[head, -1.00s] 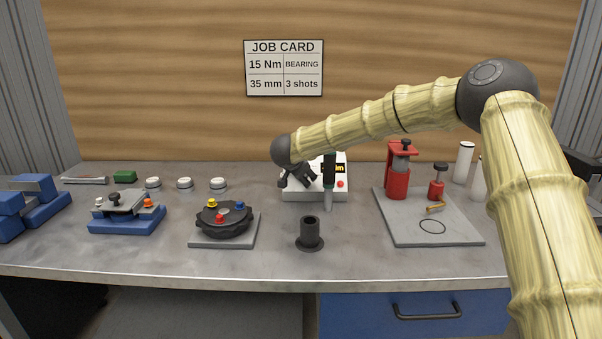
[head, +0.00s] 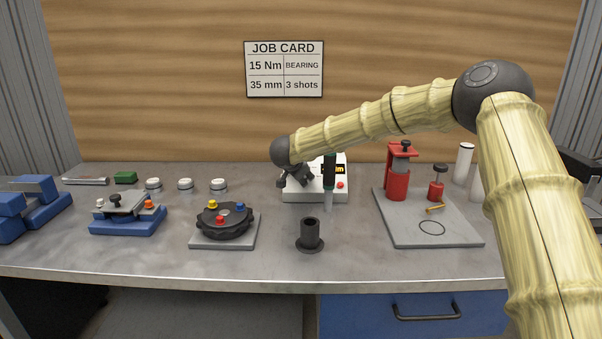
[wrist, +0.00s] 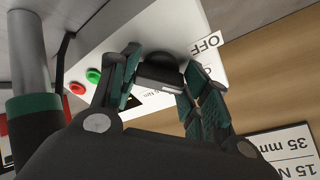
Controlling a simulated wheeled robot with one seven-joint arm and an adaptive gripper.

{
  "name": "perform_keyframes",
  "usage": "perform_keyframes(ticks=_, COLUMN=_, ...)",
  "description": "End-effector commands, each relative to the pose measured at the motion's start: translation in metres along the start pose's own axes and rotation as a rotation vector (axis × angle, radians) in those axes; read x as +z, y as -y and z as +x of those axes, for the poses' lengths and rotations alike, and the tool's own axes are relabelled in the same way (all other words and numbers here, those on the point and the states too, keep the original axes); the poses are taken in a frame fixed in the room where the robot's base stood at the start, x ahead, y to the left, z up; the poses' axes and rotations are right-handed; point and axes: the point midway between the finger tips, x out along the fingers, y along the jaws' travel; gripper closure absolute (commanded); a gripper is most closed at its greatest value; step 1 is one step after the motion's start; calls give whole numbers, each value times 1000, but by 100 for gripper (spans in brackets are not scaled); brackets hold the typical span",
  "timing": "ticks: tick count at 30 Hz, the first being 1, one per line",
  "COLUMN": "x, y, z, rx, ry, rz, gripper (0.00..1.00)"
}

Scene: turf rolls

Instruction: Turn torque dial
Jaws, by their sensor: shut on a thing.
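The torque dial (wrist: 158,74) is a dark knob on the front of a white control box (head: 325,194). The wrist view shows my gripper (wrist: 160,80) shut on the dial, with one finger on each side of it. An OFF label (wrist: 206,42) is beside the dial on the box, and other lettering there is partly covered by a finger. In the head view my gripper (head: 296,178) is at the left part of the box, and the dial is hidden behind it. The box's display (head: 333,169) shows yellow characters, partly blocked by an upright tool.
The upright dark tool (head: 329,172) with a green band stands right in front of the box. A black cup (head: 310,235) is nearer. A grey plate (head: 432,232) with red fixtures lies right. A job card (head: 284,68) on the wall reads 15 Nm, BEARING, 35 mm, 3 shots.

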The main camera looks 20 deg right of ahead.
Motion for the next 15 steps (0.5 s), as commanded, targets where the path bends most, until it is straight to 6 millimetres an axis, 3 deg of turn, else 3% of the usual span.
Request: perform_keyframes(ticks=15, x=-2, y=3, z=-2, rx=96, ry=-1, rz=417, gripper=78)
